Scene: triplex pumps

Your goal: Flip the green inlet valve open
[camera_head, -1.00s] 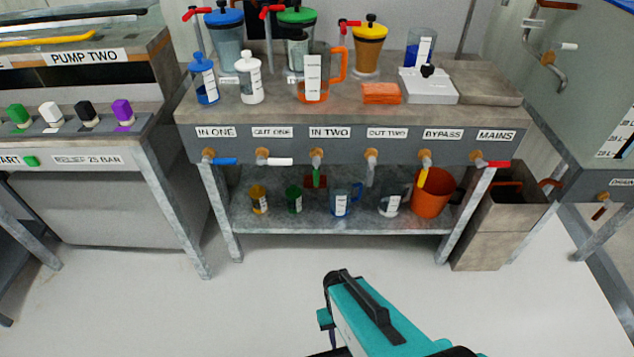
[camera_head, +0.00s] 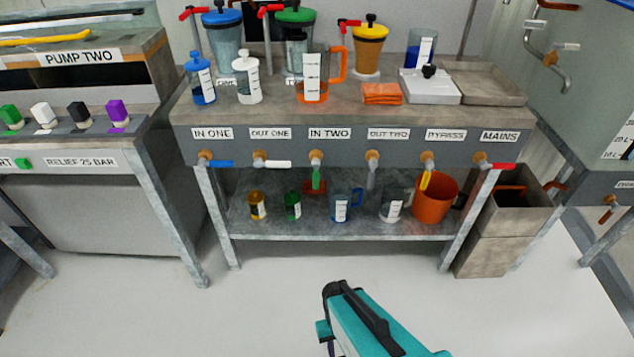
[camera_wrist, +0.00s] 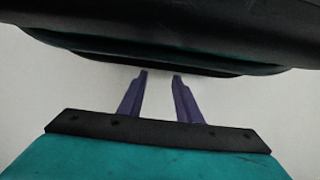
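The green valve handle (camera_head: 316,179) hangs straight down from its brass body (camera_head: 316,156) under the label IN TWO (camera_head: 329,133) on the bench's front panel. My arm shows in teal and black at the bottom middle of the head view, in front of and below the bench. My gripper (camera_wrist: 160,76) shows in the wrist view with two purple fingers apart and nothing between them. Pale floor lies beyond it. The valve is not in the wrist view.
Other valves flank the green one: a white handle (camera_head: 277,163) turned sideways at left and a grey handle (camera_head: 371,177) hanging down at right. Jugs and an orange bucket (camera_head: 434,198) stand on the lower shelf (camera_head: 330,229). The floor before the bench is clear.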

